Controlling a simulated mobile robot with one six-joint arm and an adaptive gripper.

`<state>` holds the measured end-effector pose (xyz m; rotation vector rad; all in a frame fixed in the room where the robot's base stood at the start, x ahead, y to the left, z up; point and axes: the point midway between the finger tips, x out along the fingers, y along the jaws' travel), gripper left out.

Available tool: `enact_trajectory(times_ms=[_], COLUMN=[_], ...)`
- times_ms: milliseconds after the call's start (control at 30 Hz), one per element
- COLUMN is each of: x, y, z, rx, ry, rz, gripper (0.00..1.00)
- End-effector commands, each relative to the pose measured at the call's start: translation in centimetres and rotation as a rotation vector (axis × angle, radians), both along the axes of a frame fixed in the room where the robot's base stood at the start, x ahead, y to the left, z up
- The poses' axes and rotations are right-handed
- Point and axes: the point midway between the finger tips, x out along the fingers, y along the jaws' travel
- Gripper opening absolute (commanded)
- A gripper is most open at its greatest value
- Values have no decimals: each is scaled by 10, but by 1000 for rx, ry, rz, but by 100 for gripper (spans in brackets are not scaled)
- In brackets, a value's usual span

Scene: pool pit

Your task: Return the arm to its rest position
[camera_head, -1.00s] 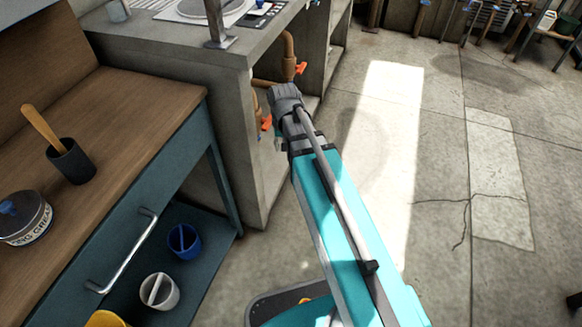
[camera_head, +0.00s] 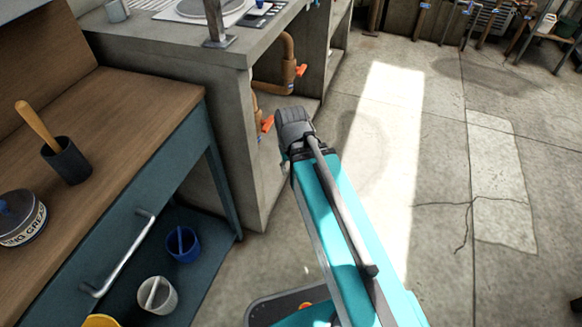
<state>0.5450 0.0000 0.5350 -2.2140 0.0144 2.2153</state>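My arm, a teal and grey link with a dark grey joint at its far end, reaches up from the lower right of the head view. The joint is in front of the open lower bay of the concrete counter. My gripper does not show; it is hidden behind or below the arm, so its state and anything in it cannot be seen.
A wooden-topped blue workbench (camera_head: 110,125) stands at left, with a dark cup (camera_head: 66,163) and a grease tin (camera_head: 20,218) on it. Blue (camera_head: 183,244) and white (camera_head: 157,295) buckets sit on its lower shelf. The concrete counter (camera_head: 205,100) holds pipes with orange valve handles (camera_head: 267,124). The floor (camera_head: 440,180) at right is clear.

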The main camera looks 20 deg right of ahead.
Motion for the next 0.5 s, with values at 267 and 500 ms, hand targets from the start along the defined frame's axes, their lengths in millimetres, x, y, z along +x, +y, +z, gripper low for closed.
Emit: enact_trajectory(times_ms=[267, 500], x=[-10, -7], y=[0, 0], z=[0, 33], rx=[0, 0], ry=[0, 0], rz=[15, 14], gripper=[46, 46])
